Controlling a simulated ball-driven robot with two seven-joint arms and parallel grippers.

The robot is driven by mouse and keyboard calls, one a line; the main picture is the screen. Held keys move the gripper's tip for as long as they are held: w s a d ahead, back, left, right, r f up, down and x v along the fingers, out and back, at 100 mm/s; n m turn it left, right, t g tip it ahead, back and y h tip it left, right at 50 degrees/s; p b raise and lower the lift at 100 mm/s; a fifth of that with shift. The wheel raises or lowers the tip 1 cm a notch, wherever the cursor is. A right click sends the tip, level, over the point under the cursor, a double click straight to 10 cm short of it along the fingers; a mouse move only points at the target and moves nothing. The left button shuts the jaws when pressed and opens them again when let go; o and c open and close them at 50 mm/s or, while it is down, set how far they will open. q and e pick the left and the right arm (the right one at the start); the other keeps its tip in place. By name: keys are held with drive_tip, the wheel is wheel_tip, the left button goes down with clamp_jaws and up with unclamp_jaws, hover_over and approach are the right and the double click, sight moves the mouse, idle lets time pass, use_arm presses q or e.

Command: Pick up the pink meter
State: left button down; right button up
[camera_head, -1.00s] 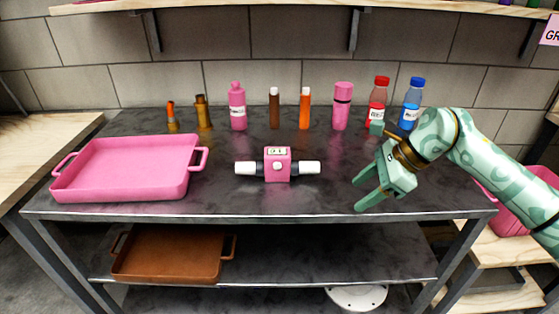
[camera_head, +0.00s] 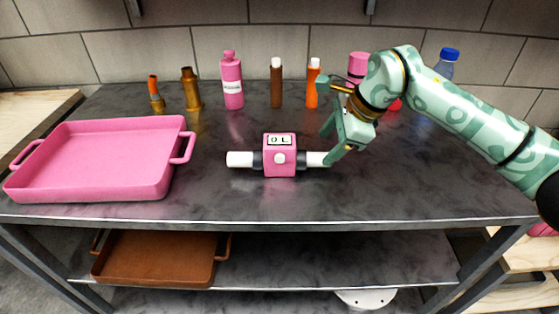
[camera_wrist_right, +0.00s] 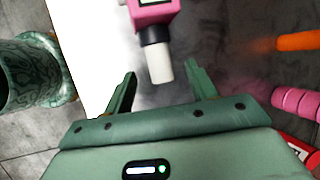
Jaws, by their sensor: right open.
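The pink meter (camera_head: 279,160) lies on the dark metal table, with a small display, a round knob and a white end on each side. My right gripper (camera_head: 328,146) is open at the meter's right white end, which is partly hidden by the near finger. In the right wrist view, the pink meter (camera_wrist_right: 152,12) is at the top. Its white end (camera_wrist_right: 160,70) points between the two open fingertips (camera_wrist_right: 160,78). I cannot tell whether a finger touches it. My left gripper is not in view.
A pink tray (camera_head: 100,185) stands on the table's left. A row of items stands behind: brass-coloured pieces, a pink bottle (camera_head: 232,85), brown and orange tubes, a pink cylinder (camera_head: 358,64) and a blue-capped bottle (camera_head: 445,65). A brown tray (camera_head: 150,262) sits on the lower shelf.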

sight(316, 155)
drive_tip(key=b+x, duration=0.3)
drive_tip(key=x, duration=0.2)
drive_tip(key=shift+a+f, duration=0.25)
drive_tip(key=shift+f, duration=0.1)
drive_tip(key=shift+a+f, duration=0.1)
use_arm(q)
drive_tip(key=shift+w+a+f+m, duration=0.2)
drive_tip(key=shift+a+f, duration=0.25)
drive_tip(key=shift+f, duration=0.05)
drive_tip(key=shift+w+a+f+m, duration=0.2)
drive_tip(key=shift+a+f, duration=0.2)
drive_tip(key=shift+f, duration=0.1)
use_arm(e)
clamp_jaws()
drive_tip(key=shift+r, duration=0.25)
